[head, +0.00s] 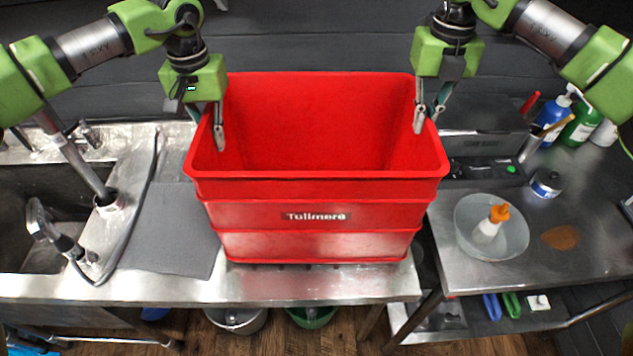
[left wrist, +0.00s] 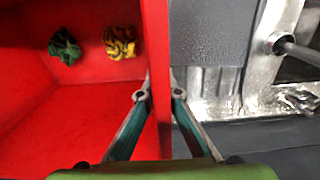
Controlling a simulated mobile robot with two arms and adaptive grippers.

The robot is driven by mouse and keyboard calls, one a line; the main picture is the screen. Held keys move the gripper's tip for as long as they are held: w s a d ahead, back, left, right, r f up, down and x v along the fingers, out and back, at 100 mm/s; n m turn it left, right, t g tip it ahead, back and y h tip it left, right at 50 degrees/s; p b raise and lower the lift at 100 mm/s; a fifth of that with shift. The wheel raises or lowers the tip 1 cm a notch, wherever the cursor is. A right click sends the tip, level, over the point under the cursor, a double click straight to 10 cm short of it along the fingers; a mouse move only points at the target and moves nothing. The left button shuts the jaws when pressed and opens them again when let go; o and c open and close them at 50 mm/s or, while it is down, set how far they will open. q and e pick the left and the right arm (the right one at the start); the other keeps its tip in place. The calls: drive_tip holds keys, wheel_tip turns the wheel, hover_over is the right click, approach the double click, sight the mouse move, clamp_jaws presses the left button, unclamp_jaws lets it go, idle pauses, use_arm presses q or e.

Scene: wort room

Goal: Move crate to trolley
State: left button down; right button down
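The red crate (head: 318,214), marked "Tullmore", stands upright at the centre of the head view, on the steel counter (head: 165,288). My left gripper (head: 208,133) straddles its left wall, one finger inside and one outside. In the left wrist view the fingertips (left wrist: 160,95) close on that wall (left wrist: 158,40) from both sides. Green and yellow items (left wrist: 92,46) lie inside the crate. My right gripper (head: 428,122) straddles the right wall in the same way, its fingers close together on the rim. I cannot make out a trolley.
A sink with a tap (head: 40,222) is at left, beside a grey mat (head: 172,235). At right a steel table (head: 585,225) holds a bowl (head: 467,243) with an orange-capped bottle, a small tin (head: 546,183) and several bottles. Buckets stand under the counter.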

drive_tip(key=shift+r+p, duration=1.35)
drive_tip(key=shift+r, duration=0.45)
drive_tip(key=shift+f, duration=0.1)
